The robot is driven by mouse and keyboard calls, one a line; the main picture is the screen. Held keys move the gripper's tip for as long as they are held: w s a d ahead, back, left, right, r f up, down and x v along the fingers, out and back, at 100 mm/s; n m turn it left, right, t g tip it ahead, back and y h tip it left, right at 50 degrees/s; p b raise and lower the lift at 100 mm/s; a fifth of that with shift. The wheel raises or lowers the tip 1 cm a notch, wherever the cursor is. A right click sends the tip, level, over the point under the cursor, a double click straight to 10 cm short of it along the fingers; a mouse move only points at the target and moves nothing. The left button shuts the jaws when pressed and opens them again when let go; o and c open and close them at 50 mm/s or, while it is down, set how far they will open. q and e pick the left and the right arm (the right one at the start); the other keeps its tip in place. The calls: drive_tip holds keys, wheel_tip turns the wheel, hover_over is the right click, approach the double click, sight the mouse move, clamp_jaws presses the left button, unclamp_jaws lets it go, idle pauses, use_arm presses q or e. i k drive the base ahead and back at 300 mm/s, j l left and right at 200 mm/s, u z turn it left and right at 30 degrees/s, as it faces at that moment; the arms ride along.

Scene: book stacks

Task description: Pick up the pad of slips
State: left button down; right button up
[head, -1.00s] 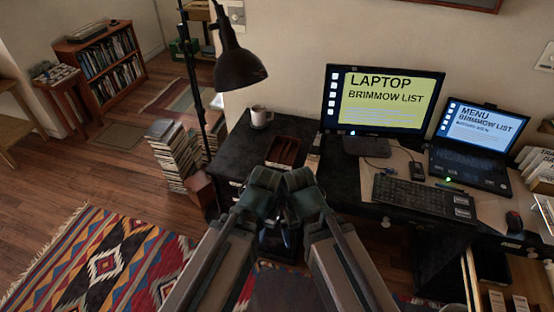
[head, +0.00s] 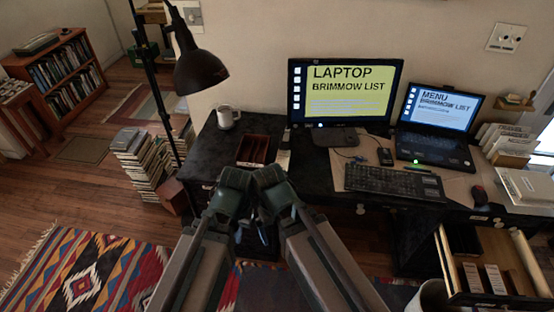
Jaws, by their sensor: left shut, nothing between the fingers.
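I cannot tell for sure which thing is the pad of slips. A small pale item (head: 283,160) lies on the dark desk (head: 315,178) just right of a brown tray, partly behind my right arm. Two small pale blocks (head: 482,279) stand in the open drawer (head: 447,262) at the lower right. My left gripper (head: 241,234) hangs below the folded wrist, in front of the desk, shut and empty, away from these items. My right gripper (head: 262,236) is beside it, mostly hidden by the arm, and its fingers do not show clearly.
The brown tray (head: 253,150), a mug (head: 227,117) and a black lamp (head: 200,72) are at the desk's left. Book stacks (head: 150,165) stand on the floor at left.

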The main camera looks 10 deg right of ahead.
sight(282, 158)
drive_tip(key=i+j, duration=0.1)
drive_tip(key=i, duration=0.95)
